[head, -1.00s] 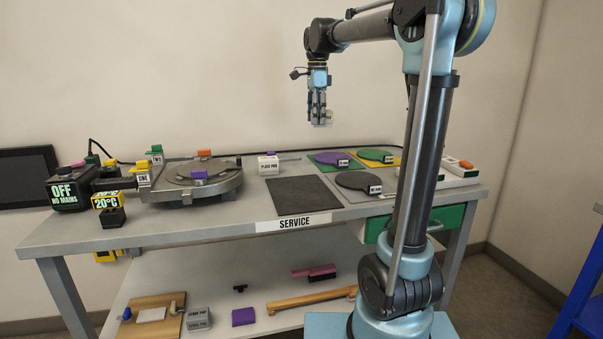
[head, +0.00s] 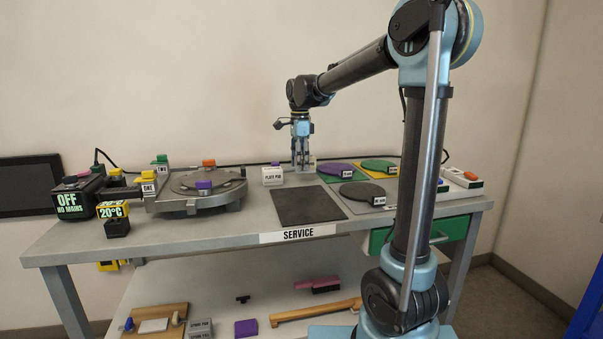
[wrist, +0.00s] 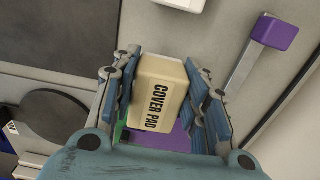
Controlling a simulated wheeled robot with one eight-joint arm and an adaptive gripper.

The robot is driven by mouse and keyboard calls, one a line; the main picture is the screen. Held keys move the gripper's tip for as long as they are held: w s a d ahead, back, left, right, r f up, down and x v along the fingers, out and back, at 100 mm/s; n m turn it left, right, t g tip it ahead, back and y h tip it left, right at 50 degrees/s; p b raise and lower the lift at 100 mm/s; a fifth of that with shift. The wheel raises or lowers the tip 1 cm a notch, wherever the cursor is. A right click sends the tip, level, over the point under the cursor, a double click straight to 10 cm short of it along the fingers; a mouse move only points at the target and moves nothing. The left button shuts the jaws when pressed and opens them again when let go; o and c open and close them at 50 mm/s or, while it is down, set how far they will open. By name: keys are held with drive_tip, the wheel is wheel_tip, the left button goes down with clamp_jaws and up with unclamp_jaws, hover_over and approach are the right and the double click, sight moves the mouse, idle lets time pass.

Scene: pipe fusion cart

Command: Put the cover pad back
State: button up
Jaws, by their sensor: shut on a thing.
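My gripper (head: 302,162) is low over the back of the cart top, just right of the white plate pad block. In the wrist view the gripper (wrist: 163,66) is shut on the cover pad (wrist: 155,95), a cream block with COVER PAD lettered on its face. The fingers flank it on both sides. In the head view the pad is mostly hidden by the fingers. I cannot tell whether the pad touches the cart top.
The plate pad block (head: 272,176) stands close at left. A purple-ended bar (wrist: 275,30) lies nearby. A purple disc (head: 333,173), a green disc (head: 378,166) and a black disc (head: 362,190) lie to the right. The dark mat (head: 308,206) in front is bare.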

drive_tip(key=shift+f, duration=1.7)
drive_tip(key=o, duration=1.2)
wheel_tip(320, 180, up, 12)
drive_tip(key=shift+r, duration=0.1)
